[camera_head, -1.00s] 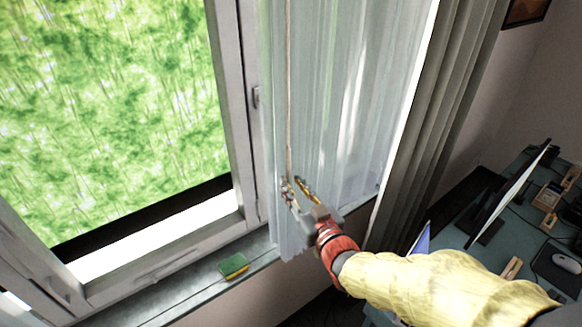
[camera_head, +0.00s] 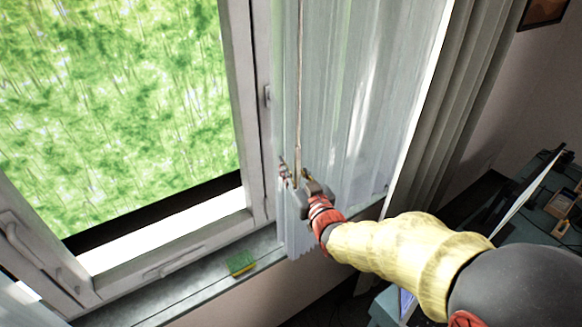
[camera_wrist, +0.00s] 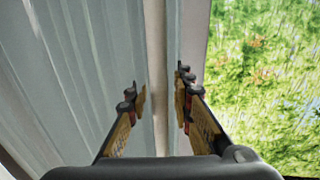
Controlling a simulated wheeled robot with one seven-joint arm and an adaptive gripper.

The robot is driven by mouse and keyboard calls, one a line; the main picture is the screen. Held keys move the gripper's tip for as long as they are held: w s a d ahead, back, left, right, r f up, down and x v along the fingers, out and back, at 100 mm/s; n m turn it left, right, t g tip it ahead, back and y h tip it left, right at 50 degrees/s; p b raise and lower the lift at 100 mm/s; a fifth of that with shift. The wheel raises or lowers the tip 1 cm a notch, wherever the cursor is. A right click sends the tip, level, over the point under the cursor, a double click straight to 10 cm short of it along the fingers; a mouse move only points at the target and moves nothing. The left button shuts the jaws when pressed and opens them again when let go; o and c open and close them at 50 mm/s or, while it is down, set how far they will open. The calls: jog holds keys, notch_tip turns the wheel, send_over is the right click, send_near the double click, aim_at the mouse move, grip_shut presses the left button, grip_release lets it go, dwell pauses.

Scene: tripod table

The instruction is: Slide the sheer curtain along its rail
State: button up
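The sheer curtain (camera_head: 350,100) is pale and translucent. It hangs in folds at the right of the window, its left edge beside the window frame. A thin wand (camera_head: 299,80) hangs down along that edge to my gripper (camera_head: 293,172). In the wrist view the curtain (camera_wrist: 75,70) fills the left side, and my gripper (camera_wrist: 160,100) has its two fingers apart, with the curtain's edge strip beyond the gap. I cannot tell whether either finger touches the wand or cloth. The rail is out of view.
The window frame (camera_head: 253,120) stands left of the curtain. A green and yellow sponge (camera_head: 241,263) lies on the sill (camera_head: 205,285). A heavier grey drape (camera_head: 450,110) hangs at the right, with a desk (camera_head: 530,210) and monitor (camera_head: 520,205) beyond it.

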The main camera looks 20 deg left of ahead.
jog(key=shift+c, duration=1.2)
grip_shut()
